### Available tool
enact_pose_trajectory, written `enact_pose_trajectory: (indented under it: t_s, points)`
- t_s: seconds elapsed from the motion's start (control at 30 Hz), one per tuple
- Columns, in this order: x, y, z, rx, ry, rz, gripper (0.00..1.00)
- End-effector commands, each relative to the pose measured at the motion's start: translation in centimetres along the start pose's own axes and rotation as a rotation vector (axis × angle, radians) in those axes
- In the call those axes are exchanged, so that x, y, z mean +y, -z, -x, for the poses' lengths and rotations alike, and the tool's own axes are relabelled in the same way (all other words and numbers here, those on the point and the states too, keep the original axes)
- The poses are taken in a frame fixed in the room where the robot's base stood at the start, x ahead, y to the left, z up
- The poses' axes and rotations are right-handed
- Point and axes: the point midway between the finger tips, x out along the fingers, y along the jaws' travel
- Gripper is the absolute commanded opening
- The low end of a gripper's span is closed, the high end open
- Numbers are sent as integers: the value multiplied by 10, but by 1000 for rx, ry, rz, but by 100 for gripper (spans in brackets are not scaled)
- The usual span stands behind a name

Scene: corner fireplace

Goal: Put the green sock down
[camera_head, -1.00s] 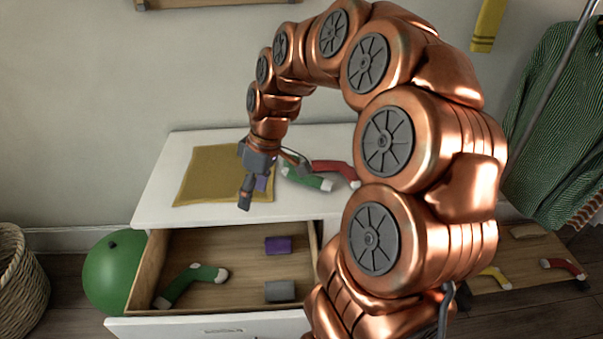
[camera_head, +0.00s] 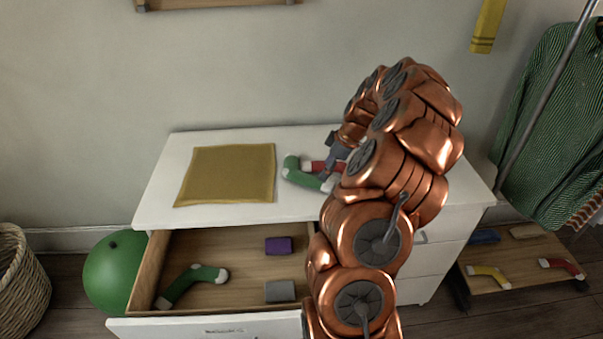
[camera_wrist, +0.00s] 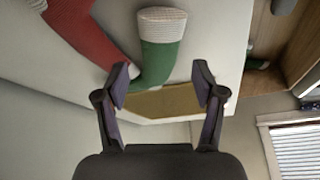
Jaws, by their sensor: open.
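A green sock (camera_head: 297,172) with white ends lies on the white dresser top (camera_head: 155,205), beside a red sock (camera_head: 318,166). My gripper (camera_head: 331,178) is just over the right part of this green sock, partly hidden by my arm. In the wrist view my gripper (camera_wrist: 161,80) is open, with the green sock (camera_wrist: 162,58) in front of and between the fingers; I cannot tell whether they touch it. The red sock (camera_wrist: 82,32) lies to its left there. Another green sock (camera_head: 190,284) lies in the open drawer (camera_head: 235,250).
A yellow cloth (camera_head: 228,175) covers the left of the dresser top. The drawer also holds a purple block (camera_head: 279,245) and a grey block (camera_head: 280,291). A green ball (camera_head: 112,270) and wicker basket (camera_head: 22,270) stand left. A low rack (camera_head: 520,277) stands right.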

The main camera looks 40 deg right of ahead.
Motion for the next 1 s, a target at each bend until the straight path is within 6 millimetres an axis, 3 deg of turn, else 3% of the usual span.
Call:
enact_pose_trajectory:
  t_s: [0.27, 0.63, 0.9, 1.0]
  points:
    - [1, 2, -14, 1, -2, -1, 69]
    - [1, 2, -55, 0, 2, -2, 69]
    - [2, 2, -58, 0, -1, -2, 69]
    - [2, 2, -58, 0, -1, -2, 58]
